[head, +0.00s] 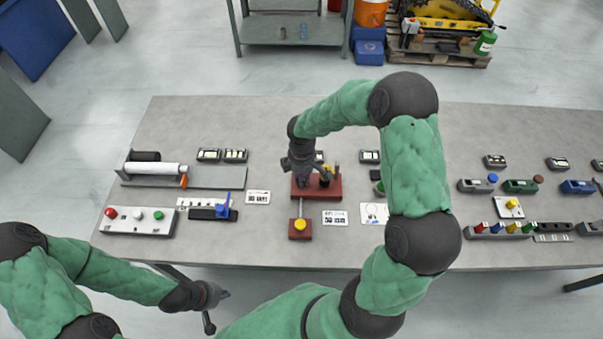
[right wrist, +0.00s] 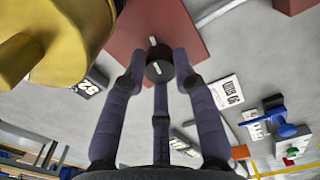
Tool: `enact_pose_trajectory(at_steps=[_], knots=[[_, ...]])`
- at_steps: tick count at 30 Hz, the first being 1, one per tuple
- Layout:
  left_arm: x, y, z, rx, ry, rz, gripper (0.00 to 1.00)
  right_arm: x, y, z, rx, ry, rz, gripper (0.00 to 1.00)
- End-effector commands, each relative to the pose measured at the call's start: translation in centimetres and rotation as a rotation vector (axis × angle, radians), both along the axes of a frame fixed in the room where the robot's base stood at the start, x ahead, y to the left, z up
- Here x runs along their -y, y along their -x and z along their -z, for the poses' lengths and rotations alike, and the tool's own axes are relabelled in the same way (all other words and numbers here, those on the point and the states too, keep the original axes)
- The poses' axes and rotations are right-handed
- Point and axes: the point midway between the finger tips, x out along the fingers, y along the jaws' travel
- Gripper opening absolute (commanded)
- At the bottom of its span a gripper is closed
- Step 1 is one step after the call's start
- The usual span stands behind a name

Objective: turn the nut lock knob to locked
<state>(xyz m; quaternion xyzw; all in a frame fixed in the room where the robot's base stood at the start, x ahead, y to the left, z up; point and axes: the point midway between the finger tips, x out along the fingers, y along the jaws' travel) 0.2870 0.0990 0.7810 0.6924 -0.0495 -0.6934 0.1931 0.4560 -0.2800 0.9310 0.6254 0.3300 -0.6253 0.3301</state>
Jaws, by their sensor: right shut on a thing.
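The nut lock knob is a dark round knob (right wrist: 160,68) with a light mark, against a red plate (right wrist: 150,22) in the right wrist view. My right gripper (right wrist: 160,66) has its dark fingers closed around the knob. In the head view my right gripper (head: 303,182) comes down over the red base (head: 331,193) and hides the knob, so I cannot read its setting there. My left gripper (head: 216,309) is off the table's front edge, its fingers spread and empty.
A yellow part (right wrist: 58,42) is close beside the fingers in the right wrist view. A yellow round knob (head: 300,225) sits on a small red block in front. Printed cards (head: 335,217) lie nearby. A white button box (head: 137,221) and blue-handled device (head: 222,207) stand left.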

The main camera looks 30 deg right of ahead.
Motion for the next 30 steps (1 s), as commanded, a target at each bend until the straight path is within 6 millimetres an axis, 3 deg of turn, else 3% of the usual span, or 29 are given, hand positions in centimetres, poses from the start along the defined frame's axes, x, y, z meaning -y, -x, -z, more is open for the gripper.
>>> enact_pose_trajectory(at_steps=[12,30], knots=[[0.0,0.0,-1.7,0.0,0.0,0.0,0.0,0.0,0.2,0.1,-0.008,-0.001,-0.22,0.0],[0.0,0.0,-1.9,0.0,0.0,0.0,0.0,0.1,0.2,0.2,-0.007,0.0,-0.263,0.0]])
